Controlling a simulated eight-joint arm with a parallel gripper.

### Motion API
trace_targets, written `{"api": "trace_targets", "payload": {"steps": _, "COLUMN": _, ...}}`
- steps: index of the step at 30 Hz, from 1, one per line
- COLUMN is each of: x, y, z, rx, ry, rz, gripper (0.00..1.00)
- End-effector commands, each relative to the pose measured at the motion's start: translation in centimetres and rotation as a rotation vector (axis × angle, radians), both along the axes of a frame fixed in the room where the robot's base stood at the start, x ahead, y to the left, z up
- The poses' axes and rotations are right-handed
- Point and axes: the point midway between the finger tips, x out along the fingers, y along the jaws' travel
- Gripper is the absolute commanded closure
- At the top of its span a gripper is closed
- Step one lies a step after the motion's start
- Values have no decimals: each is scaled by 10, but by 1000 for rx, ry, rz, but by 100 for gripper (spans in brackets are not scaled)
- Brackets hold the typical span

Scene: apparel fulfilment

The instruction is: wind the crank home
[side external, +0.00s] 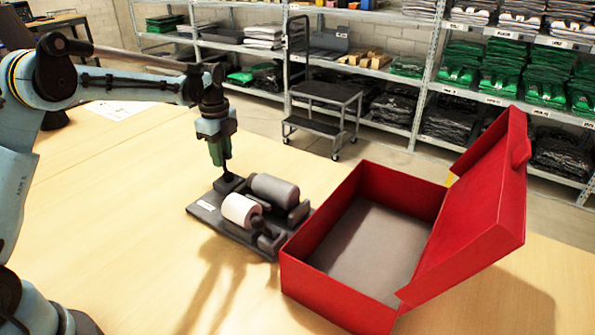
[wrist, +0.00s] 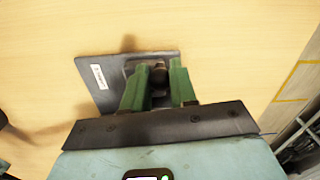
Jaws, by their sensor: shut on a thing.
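A small machine with a dark base plate (side external: 203,212) lies on the table, with a white roller (side external: 241,209) and a grey roller (side external: 275,189) on top. My gripper (side external: 222,164) points down over the plate's back-left end. Its green fingers, also in the wrist view (wrist: 160,82), are shut on a dark round knob (wrist: 158,70), which looks like the crank's handle. The knob rises from a dark block (side external: 229,184) on the plate. In the wrist view the plate (wrist: 112,94) shows a white label, and my gripper hides the rollers.
An open red box (side external: 345,301) with a grey floor and raised lid stands close to the machine's right. The table (side external: 150,165) is clear to the left and front of the machine. A dark step trolley (side external: 325,115) and stocked shelves stand beyond the table.

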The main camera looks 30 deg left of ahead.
Motion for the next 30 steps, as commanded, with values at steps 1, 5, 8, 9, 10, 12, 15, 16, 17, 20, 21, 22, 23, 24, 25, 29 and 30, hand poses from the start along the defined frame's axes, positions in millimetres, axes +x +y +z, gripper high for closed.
{"api": "trace_targets", "payload": {"steps": 1, "x": -2, "y": 2, "z": -1, "rx": 2, "ry": 0, "rz": 1, "gripper": 93}}
{"api": "trace_targets", "payload": {"steps": 5, "x": -5, "y": 2, "z": -1, "rx": 1, "ry": 1, "rz": 0, "gripper": 93}}
{"api": "trace_targets", "payload": {"steps": 8, "x": -9, "y": 2, "z": -1, "rx": 0, "ry": 2, "rz": 0, "gripper": 93}}
{"api": "trace_targets", "payload": {"steps": 9, "x": -11, "y": 2, "z": -1, "rx": 0, "ry": 3, "rz": -1, "gripper": 93}}
{"api": "trace_targets", "payload": {"steps": 10, "x": -11, "y": 2, "z": -1, "rx": -1, "ry": 3, "rz": -1, "gripper": 93}}
{"api": "trace_targets", "payload": {"steps": 12, "x": -13, "y": 1, "z": 0, "rx": -2, "ry": 4, "rz": -2, "gripper": 92}}
{"api": "trace_targets", "payload": {"steps": 15, "x": -16, "y": 0, "z": 0, "rx": -5, "ry": 4, "rz": -3, "gripper": 92}}
{"api": "trace_targets", "payload": {"steps": 16, "x": -18, "y": 0, "z": 0, "rx": -6, "ry": 4, "rz": -3, "gripper": 92}}
{"api": "trace_targets", "payload": {"steps": 17, "x": -19, "y": 0, "z": 0, "rx": -6, "ry": 4, "rz": -3, "gripper": 92}}
{"api": "trace_targets", "payload": {"steps": 20, "x": -21, "y": 0, "z": 0, "rx": -7, "ry": 4, "rz": -4, "gripper": 92}}
{"api": "trace_targets", "payload": {"steps": 21, "x": -22, "y": 0, "z": 0, "rx": -7, "ry": 4, "rz": -4, "gripper": 92}}
{"api": "trace_targets", "payload": {"steps": 22, "x": -23, "y": 0, "z": 0, "rx": -8, "ry": 4, "rz": -4, "gripper": 92}}
{"api": "trace_targets", "payload": {"steps": 23, "x": -24, "y": 0, "z": 0, "rx": -8, "ry": 4, "rz": -4, "gripper": 92}}
{"api": "trace_targets", "payload": {"steps": 24, "x": -26, "y": 0, "z": 0, "rx": -8, "ry": 4, "rz": -5, "gripper": 92}}
{"api": "trace_targets", "payload": {"steps": 25, "x": -27, "y": 0, "z": 0, "rx": -8, "ry": 4, "rz": -5, "gripper": 92}}
{"api": "trace_targets", "payload": {"steps": 29, "x": -29, "y": 1, "z": 0, "rx": -8, "ry": 7, "rz": -4, "gripper": 92}}
{"api": "trace_targets", "payload": {"steps": 30, "x": -29, "y": 1, "z": 0, "rx": -7, "ry": 7, "rz": -4, "gripper": 92}}
